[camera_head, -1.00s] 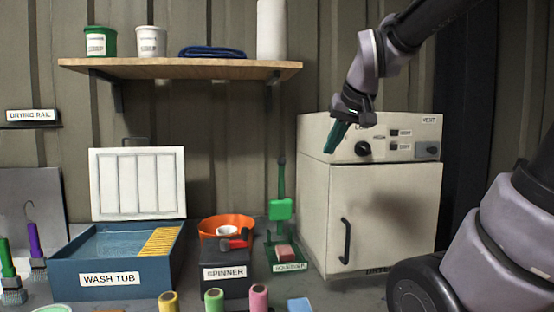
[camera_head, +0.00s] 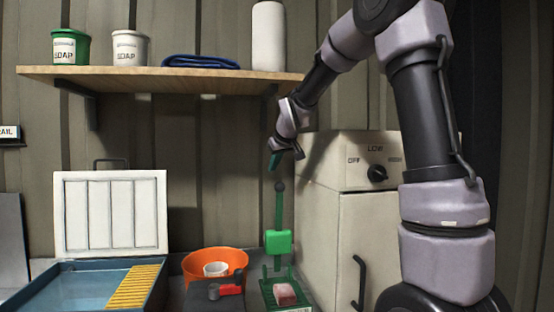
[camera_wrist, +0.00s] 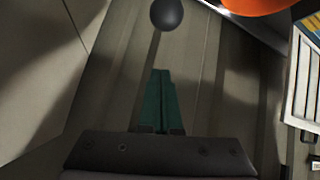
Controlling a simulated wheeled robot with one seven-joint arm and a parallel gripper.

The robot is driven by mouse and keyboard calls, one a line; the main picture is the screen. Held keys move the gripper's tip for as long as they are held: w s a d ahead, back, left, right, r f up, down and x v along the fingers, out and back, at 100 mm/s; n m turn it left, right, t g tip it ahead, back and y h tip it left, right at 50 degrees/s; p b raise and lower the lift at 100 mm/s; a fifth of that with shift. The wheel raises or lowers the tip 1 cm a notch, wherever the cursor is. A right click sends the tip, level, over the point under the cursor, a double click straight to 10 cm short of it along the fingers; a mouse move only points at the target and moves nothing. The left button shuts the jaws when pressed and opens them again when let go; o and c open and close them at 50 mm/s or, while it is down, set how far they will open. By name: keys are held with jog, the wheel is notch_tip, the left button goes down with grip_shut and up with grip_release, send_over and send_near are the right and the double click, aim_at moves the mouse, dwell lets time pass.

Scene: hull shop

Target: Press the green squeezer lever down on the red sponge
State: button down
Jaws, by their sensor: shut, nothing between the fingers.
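The green squeezer (camera_head: 278,242) stands on the bench left of the white dryer, its lever (camera_head: 280,208) upright with a dark ball knob (camera_head: 279,187) on top. The red sponge (camera_head: 285,294) lies on its green base, below and in front of the green press block. My gripper (camera_head: 274,161) is shut and empty, with teal fingers pointing down just above the knob in the head view. In the wrist view the shut fingertips (camera_wrist: 159,74) point toward the knob (camera_wrist: 166,14), with a visible gap between them.
The dryer (camera_head: 330,205) stands right of the squeezer. An orange spinner bowl (camera_head: 203,262) and blue wash tub (camera_head: 60,290) with a raised white washboard-like panel (camera_head: 112,213) are left. A wooden shelf (camera_head: 150,76) holds soap tubs above.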

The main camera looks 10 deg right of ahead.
jog(key=shift+s+d+f, duration=0.15)
jog(key=shift+f, duration=0.55)
jog(key=shift+s+d+f, duration=0.15)
jog(key=shift+f, duration=0.55)
jog(key=shift+s+d+f, duration=0.15)
jog(key=shift+f, duration=0.55)
jog(key=shift+s, duration=0.1)
